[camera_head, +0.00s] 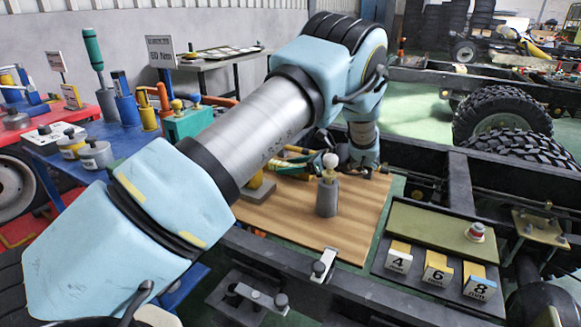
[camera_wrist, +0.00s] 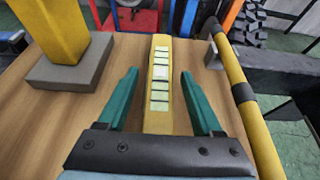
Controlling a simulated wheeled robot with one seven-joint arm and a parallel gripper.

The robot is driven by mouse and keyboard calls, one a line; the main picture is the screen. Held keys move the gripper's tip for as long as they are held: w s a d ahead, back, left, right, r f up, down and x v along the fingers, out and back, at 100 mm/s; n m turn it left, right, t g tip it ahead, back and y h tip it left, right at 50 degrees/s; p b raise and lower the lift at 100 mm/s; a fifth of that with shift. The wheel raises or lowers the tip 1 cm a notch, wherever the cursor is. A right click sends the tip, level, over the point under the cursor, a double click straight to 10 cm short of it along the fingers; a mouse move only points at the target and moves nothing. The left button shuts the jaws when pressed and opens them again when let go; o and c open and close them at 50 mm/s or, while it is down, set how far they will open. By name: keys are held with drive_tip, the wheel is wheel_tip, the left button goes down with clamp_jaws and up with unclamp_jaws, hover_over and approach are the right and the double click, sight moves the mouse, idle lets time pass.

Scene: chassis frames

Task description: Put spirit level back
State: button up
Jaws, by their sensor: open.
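The spirit level appears to be the yellow bar with several pale windows along its top (camera_wrist: 158,112) in the wrist view. It lies lengthwise on the wooden board (camera_wrist: 45,125). My gripper (camera_wrist: 160,73) is open, with one teal finger on each side of the bar and a visible gap on both sides. The bar's near end is hidden behind my gripper's dark body. In the head view my arm and the items beside it partly cover this area, and I cannot make out the bar clearly. The wooden board (camera_head: 345,235) shows there too.
A yellow post (camera_wrist: 55,25) on a grey base (camera_wrist: 75,72) stands left of the bar. A yellow rod with black bands (camera_wrist: 255,125) runs close on the right. A grey cylinder with a pale knob (camera_head: 327,198) stands on the board. Numbered blocks (camera_head: 437,270) sit at right.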

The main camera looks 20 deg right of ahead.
drive_tip(key=b+v, duration=0.1)
drive_tip(key=v, duration=1.1)
